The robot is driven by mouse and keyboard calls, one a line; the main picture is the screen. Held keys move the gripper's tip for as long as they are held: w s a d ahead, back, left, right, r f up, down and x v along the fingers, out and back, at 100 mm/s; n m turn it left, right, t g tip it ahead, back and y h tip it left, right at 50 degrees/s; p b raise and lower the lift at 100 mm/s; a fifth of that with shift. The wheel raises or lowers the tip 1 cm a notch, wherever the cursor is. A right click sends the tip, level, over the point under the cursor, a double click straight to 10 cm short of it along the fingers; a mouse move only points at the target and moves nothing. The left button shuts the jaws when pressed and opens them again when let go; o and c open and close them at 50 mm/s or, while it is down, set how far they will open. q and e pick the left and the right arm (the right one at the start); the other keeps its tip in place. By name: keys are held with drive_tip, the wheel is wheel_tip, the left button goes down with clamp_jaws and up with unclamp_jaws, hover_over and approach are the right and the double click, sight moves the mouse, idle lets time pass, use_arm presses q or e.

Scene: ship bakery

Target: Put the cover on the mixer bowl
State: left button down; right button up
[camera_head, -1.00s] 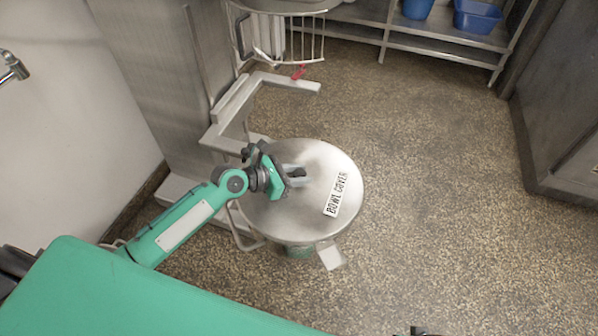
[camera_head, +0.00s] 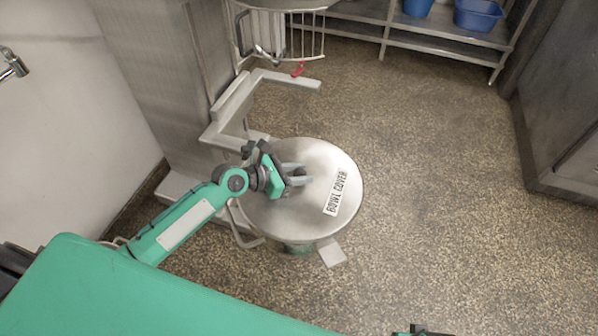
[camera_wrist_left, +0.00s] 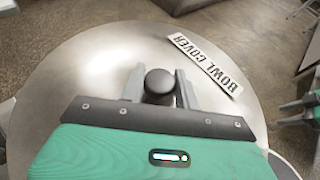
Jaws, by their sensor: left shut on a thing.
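The bowl cover (camera_head: 318,220) is a round, shiny metal disc with a white "BOWL COVER" label, low in front of the mixer (camera_head: 228,110). It also shows large in the left wrist view (camera_wrist_left: 80,75). My left gripper (camera_head: 297,175) is over the cover's middle, its fingers shut on the dark round knob (camera_wrist_left: 158,84). The cover looks about level. It hides what is beneath it; a bent metal handle (camera_head: 238,232) and a greenish part (camera_head: 299,248) show at its edge. I cannot tell whether it touches a bowl rim. Part of my right gripper (camera_head: 420,331) shows at the bottom edge.
The mixer's bowl arms (camera_head: 270,80) and wire guard (camera_head: 290,40) stand behind the cover. A metal foot (camera_head: 331,253) juts out in front. A shelf (camera_head: 430,45) with blue tubs (camera_head: 478,14) is at the back. Speckled floor to the right is clear.

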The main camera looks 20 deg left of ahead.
use_arm(q)
drive_tip(key=shift+f, duration=0.5)
drive_tip(key=c, duration=1)
unclamp_jaws()
drive_tip(key=shift+o, duration=0.3)
drive_tip(key=shift+f, duration=0.1)
